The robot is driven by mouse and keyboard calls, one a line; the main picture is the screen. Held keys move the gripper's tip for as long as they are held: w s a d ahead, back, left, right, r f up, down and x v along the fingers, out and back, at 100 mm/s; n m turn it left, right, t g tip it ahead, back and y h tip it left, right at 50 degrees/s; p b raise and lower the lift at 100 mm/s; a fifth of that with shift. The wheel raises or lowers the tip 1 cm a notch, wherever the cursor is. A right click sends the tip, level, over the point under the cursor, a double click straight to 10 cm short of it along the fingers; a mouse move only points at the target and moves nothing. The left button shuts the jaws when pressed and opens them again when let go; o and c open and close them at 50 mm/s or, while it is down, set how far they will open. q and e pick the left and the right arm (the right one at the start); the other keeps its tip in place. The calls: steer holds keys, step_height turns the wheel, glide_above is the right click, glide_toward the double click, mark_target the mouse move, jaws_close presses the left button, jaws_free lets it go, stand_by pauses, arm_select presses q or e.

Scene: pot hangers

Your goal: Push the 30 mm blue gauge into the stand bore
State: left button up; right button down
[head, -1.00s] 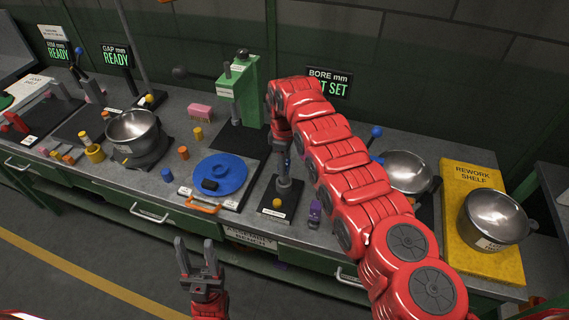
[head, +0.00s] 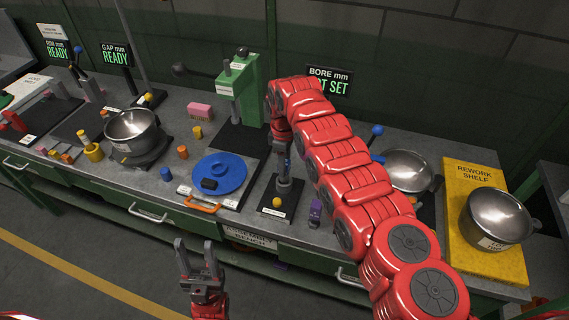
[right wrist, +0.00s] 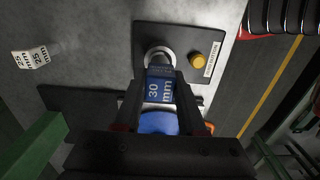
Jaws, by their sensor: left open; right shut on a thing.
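The blue gauge (right wrist: 160,90), marked 30 mm, is between the fingers of my right gripper (right wrist: 161,98) in the right wrist view. My right gripper is shut on it. The gauge's far end is at the ring-shaped stand bore (right wrist: 158,53) on a dark base plate (head: 266,208). I cannot tell how deep it sits in the bore. In the head view the right gripper (head: 285,172) is above the stand, partly hidden by my red arm. My left gripper (head: 200,262) is open and empty, in front of the bench.
A yellow button (right wrist: 196,60) is on the base plate beside the bore. A blue disc (head: 219,174) lies left of the stand, and a purple block (head: 315,211) stands to its right. A green press (head: 240,90) is behind. A white 25 mm block (right wrist: 30,57) lies on the bench.

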steer(key=shift+f+b, duration=1.35)
steer(key=shift+f, duration=0.35)
steer(key=shift+c, duration=2.1)
jaws_free()
step_height(320, 180, up, 8)
steer(key=shift+a+r+b, duration=0.15)
steer(key=shift+b, duration=0.8)
step_height(320, 180, up, 9)
steer(key=p, duration=0.7)
steer(key=shift+s, duration=0.1)
